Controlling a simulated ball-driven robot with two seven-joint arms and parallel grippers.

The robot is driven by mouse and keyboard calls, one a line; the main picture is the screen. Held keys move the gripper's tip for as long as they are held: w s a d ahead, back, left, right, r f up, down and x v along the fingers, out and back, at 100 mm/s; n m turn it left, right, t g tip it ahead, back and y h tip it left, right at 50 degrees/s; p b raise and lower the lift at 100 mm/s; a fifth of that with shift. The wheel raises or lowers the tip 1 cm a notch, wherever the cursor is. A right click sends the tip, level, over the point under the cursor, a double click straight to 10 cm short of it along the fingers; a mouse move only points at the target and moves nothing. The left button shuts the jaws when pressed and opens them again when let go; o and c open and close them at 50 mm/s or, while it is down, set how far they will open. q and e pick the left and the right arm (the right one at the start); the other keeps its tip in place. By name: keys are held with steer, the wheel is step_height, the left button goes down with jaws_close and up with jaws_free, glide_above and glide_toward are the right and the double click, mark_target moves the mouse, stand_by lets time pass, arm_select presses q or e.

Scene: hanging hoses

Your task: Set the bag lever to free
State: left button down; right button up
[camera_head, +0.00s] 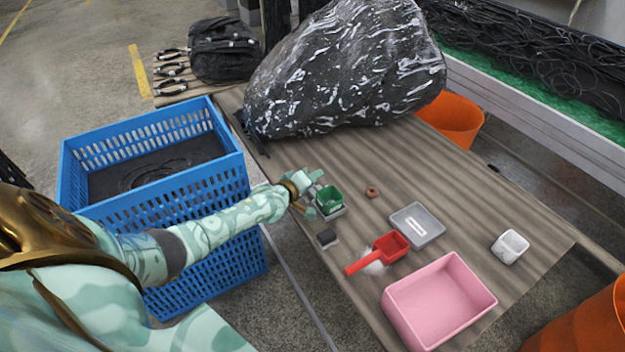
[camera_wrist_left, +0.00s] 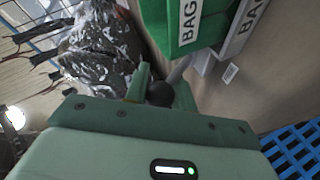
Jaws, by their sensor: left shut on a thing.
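The bag lever unit is a green box (camera_head: 328,197) on a grey base, near the left edge of the wooden table. In the left wrist view the green box (camera_wrist_left: 185,25) carries a white label reading "BAG", and a second "BAG" label is partly cut off. A lever with a round black knob (camera_wrist_left: 160,93) and a grey rod sticks out below the box. My left gripper (camera_head: 315,195) is beside the box and shut on the lever at its knob, between the fingers (camera_wrist_left: 160,88). The lever's setting cannot be read. My right gripper is not in view.
A blue crate (camera_head: 160,132) stands left of the table (camera_head: 300,160). A large black-and-white bag (camera_head: 345,70) covers the back.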

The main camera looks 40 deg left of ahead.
arm_select(q)
steer(key=shift+s+d+f, duration=0.15)
steer(key=shift+d+f, duration=0.15)
steer(key=shift+d, duration=0.05)
steer(key=c, duration=1.2)
jaws_free()
steer(key=shift+o, duration=0.3)
steer(key=shift+r, duration=0.15)
steer(key=shift+a+r, duration=0.1)
steer(key=p+v, duration=0.1)
steer(key=v, duration=0.1)
steer(key=p+v, duration=0.2)
steer(key=v, duration=0.1)
steer(key=p+v, duration=0.2)
steer(key=shift+s+r, duration=0.1)
steer(key=shift+r, duration=0.35)
steer(key=p+v, duration=0.3)
steer(key=v, duration=0.5)
steer(key=shift+s+f, duration=0.2)
steer(key=shift+s, duration=0.2)
